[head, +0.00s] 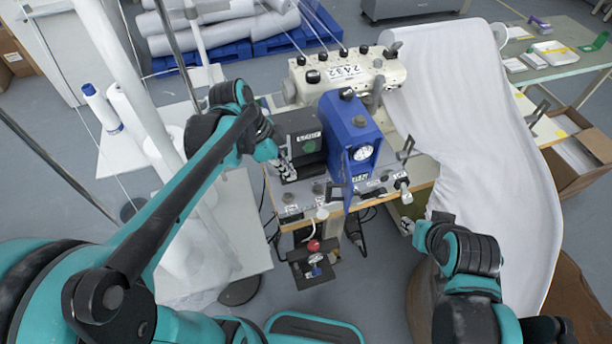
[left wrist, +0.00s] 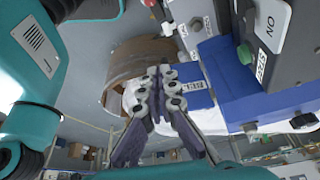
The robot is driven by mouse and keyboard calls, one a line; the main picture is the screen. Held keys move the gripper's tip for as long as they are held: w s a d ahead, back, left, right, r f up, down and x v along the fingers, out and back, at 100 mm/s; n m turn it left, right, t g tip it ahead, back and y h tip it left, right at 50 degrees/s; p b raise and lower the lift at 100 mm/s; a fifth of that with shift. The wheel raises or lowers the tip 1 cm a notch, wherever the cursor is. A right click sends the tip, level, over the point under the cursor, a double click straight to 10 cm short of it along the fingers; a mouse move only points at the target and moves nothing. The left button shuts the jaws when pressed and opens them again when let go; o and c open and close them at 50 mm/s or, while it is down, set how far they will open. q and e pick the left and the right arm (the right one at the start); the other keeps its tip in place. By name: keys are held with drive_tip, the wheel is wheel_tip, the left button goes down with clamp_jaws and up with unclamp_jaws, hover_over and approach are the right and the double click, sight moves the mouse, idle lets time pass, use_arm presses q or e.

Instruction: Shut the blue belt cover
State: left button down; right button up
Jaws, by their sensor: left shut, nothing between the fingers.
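The blue belt cover appears to be part of the blue housing (head: 345,128) on the sewing machine, in the middle of the head view. Blue panelling with a white label (left wrist: 212,76) shows in the left wrist view, beyond my fingers. I cannot tell how far open the cover stands. My left gripper (head: 287,172) is at the left side of the machine, by the black motor box, left of the blue housing. Its fingers (left wrist: 160,82) are shut and empty. My right arm shows at the lower right of the head view, but its fingers are not clear.
The black motor box (head: 299,143) adjoins the housing. The cream machine head (head: 345,74) stands behind it, with thread lines above. White fabric (head: 480,130) hangs over the right side. A white side table (head: 225,215) with thread cones is at left.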

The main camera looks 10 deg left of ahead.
sight(336, 185)
use_arm(q)
drive_tip(key=w+d+f+b, duration=0.1)
drive_tip(key=d+f+b, duration=0.2)
drive_tip(key=d+f, duration=0.4)
drive_tip(key=shift+w+f, duration=0.4)
drive_tip(key=shift+f, duration=0.5)
drive_tip(key=shift+d, duration=0.25)
